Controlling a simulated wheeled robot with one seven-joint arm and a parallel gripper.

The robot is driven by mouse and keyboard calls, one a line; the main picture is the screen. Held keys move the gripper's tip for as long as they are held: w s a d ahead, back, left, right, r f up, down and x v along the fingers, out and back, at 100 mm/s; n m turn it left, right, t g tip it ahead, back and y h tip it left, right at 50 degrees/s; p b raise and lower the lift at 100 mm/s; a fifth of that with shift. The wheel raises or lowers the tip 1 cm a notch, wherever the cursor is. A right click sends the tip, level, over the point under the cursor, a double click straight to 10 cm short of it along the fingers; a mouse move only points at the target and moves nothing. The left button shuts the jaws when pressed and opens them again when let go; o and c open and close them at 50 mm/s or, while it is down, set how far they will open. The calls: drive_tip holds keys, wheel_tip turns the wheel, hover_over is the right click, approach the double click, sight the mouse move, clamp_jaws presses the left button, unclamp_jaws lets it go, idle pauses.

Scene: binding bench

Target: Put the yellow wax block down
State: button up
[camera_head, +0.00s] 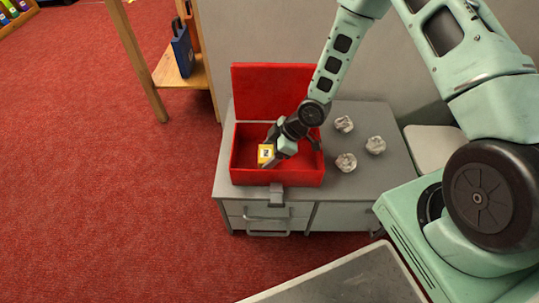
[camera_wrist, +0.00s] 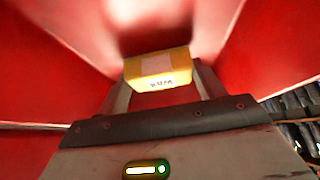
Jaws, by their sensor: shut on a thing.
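The yellow wax block (camera_head: 266,154) is held at the end of my gripper (camera_head: 273,152), inside the opening of the red box (camera_head: 277,178). In the wrist view the yellow wax block (camera_wrist: 158,70), with a pale label, sits between the two fingers of my gripper (camera_wrist: 160,80), which is shut on it. Red walls of the box (camera_wrist: 50,75) surround it there. Whether the block touches the box floor cannot be told. The box's red lid (camera_head: 262,88) stands open at the back.
The red box stands on a grey cabinet (camera_head: 335,190) with drawers. Several crumpled pale lumps (camera_head: 346,163) lie to the right of the box. A wooden shelf (camera_head: 180,75) with a blue binder (camera_head: 183,50) stands behind left. Red carpet is clear at left.

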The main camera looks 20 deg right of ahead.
drive_tip(key=shift+f, duration=0.3)
drive_tip(key=o, duration=1)
drive_tip(key=shift+r, duration=0.2)
drive_tip(key=s+d+r+h+p, duration=0.1)
drive_tip(key=s+d+r+p, duration=0.1)
drive_tip(key=r, duration=0.6)
drive_tip(key=s+d+r+h+p, duration=0.1)
drive_tip(key=d+r+h+p, duration=0.15)
drive_tip(key=r, duration=0.65)
drive_tip(key=s+a+r+m, duration=0.2)
drive_tip(key=s+a+r, duration=0.1)
drive_tip(key=s+r, duration=0.3)
drive_tip(key=s+a+r+m+g+h, duration=0.1)
drive_tip(key=s+a+r+m, duration=0.1)
drive_tip(key=s+r, duration=0.4)
drive_tip(key=s+a+r+m+g+h, duration=0.1)
drive_tip(key=s+a+r, duration=0.3)
drive_tip(key=s, duration=0.5)
drive_tip(key=shift+s+a+r+m, duration=0.1)
drive_tip(key=shift+r+m, duration=0.2)
drive_tip(key=shift+r, duration=0.35)
drive_tip(key=shift+s+a+r+m, duration=0.1)
drive_tip(key=shift+r+m, duration=0.2)
drive_tip(key=shift+r, duration=0.3)
